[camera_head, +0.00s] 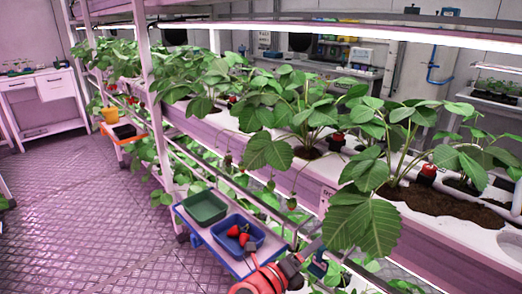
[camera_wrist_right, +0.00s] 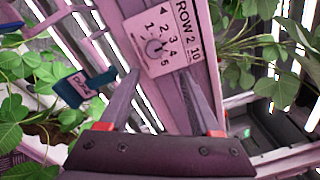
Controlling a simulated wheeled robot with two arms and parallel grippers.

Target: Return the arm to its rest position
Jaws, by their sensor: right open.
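My right arm (camera_head: 262,280), red and black, comes in at the bottom centre of the head view, beside the trolley and the rack's front. The right gripper (camera_wrist_right: 160,72) is open in the right wrist view. Its two grey fingers are apart, with nothing between them. A pale sign (camera_wrist_right: 160,45) reading "ROW 2" with a numbered dial is beyond the fingertips. My left gripper is not in view.
A trolley (camera_head: 232,262) holds a green tray (camera_head: 204,207) and a blue tray (camera_head: 225,225) with red strawberries (camera_head: 239,233). Leafy plants (camera_head: 360,215) overhang the rack (camera_head: 250,150). A teal tag (camera_wrist_right: 85,88) is left of the fingers. The floor (camera_head: 80,220) at left is clear.

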